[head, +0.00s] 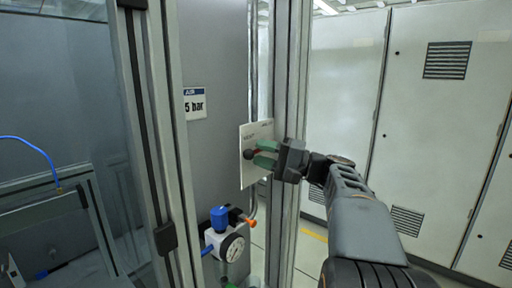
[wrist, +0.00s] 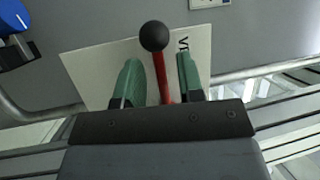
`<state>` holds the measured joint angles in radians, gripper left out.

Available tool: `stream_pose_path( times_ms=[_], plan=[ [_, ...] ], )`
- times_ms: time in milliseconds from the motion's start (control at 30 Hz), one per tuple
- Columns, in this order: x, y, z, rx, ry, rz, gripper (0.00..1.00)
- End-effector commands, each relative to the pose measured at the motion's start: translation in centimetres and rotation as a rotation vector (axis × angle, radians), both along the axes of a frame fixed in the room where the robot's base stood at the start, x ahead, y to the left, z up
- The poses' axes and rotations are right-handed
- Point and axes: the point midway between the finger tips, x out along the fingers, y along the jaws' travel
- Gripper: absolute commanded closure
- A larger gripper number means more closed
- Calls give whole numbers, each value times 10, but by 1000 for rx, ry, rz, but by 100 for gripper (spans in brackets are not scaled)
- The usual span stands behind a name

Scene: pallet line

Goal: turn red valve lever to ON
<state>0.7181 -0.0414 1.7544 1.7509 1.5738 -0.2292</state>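The valve lever (wrist: 163,73) is red with a round black ball at its tip, and stands in front of a white label plate (wrist: 90,70) in the wrist view. In the head view the plate (head: 247,177) is mounted by the metal frame post, and the dark ball (head: 248,154) shows beside the fingertips. My gripper (wrist: 158,78) is open, with its green fingers on either side of the red lever and a gap on each side. In the head view my gripper (head: 264,154) reaches the plate from the right. The lever's base is hidden behind the gripper body, and the plate's lettering is mostly unreadable.
A pressure gauge (head: 232,249) with a blue knob (head: 219,217) and an orange fitting sits below the plate. An "AIR 5 bar" sign (head: 195,103) hangs on the grey panel. Metal posts (head: 290,80) stand close to my gripper. Pale cabinets (head: 440,130) line the right side.

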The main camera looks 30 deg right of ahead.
Motion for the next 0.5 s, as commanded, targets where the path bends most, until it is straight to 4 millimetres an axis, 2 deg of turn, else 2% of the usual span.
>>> stream_pose_path(
  times_ms=[200, 500],
  plan=[
    [11, 12, 3, 1, 2, 0, 65],
    [13, 14, 3, 0, 1, -1, 65]
  ],
)
